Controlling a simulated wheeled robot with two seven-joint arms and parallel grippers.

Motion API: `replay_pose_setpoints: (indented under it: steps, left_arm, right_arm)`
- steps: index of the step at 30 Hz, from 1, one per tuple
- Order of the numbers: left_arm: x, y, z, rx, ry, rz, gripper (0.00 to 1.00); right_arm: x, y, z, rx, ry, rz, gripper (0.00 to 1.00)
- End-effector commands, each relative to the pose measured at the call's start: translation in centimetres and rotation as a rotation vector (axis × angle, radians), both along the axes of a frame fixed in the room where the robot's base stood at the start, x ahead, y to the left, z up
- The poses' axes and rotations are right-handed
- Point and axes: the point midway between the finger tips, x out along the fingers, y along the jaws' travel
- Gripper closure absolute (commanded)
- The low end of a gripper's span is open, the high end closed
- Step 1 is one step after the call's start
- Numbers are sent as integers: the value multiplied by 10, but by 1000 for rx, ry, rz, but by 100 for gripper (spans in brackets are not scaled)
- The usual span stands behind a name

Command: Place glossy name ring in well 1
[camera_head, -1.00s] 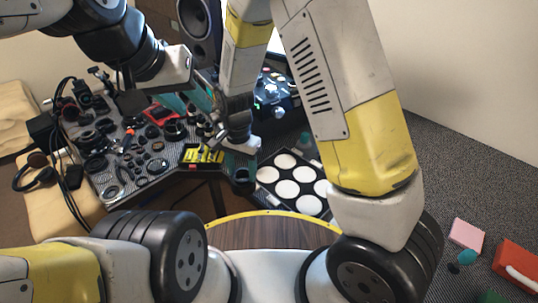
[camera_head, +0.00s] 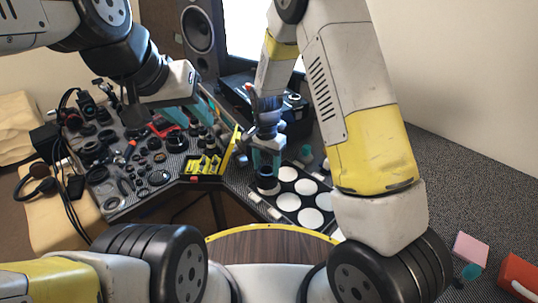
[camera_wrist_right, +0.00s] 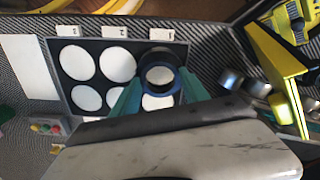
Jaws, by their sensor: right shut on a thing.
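The glossy name ring is a dark ring (camera_head: 268,184) held at the tips of my right gripper (camera_head: 266,168). In the right wrist view the ring (camera_wrist_right: 160,75) sits between the two teal fingertips of the right gripper (camera_wrist_right: 158,92), which are shut on it. A white disc shows through its opening. The ring overlaps the upper right well, below the label 1 (camera_wrist_right: 160,34). The well tray (camera_head: 276,205) is dark with white round wells. Whether the ring touches the tray is unclear. My left gripper (camera_head: 203,108) is over the crowded mat, its teal fingers apart, with nothing visible between them.
A yellow rack (camera_head: 203,166) stands left of the tray, with an upright yellow panel beside it. The mat (camera_head: 125,205) on the left holds several dark lens parts and tools. A speaker (camera_head: 198,32) and bright screen stand behind. Small labels line the tray's edge.

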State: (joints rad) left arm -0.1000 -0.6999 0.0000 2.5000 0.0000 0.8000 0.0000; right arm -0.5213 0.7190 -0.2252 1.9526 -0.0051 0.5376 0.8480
Motion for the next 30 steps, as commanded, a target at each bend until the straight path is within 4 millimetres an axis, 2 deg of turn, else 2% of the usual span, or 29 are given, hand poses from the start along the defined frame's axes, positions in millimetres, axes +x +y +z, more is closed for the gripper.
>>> replay_pose_setpoints:
  steps: [4,10,21,22,25,30]
  left_arm:
    - [0,0,0,0,0,0,64]
    - [0,0,0,0,0,0,64]
    - [0,0,0,0,0,0,64]
    - [0,0,0,0,0,0,64]
    - [0,0,0,0,0,0,64]
    - [0,0,0,0,0,0,64]
  right_arm:
    - [10,-10,-4,0,1,-3,100]
    - [8,-9,-35,-1,3,-1,100]
    - [9,-8,-39,0,0,0,100]
    - [9,-8,-39,0,-1,0,43]
    - [9,-8,-39,0,0,0,26]
    - [9,-8,-39,0,0,0,26]
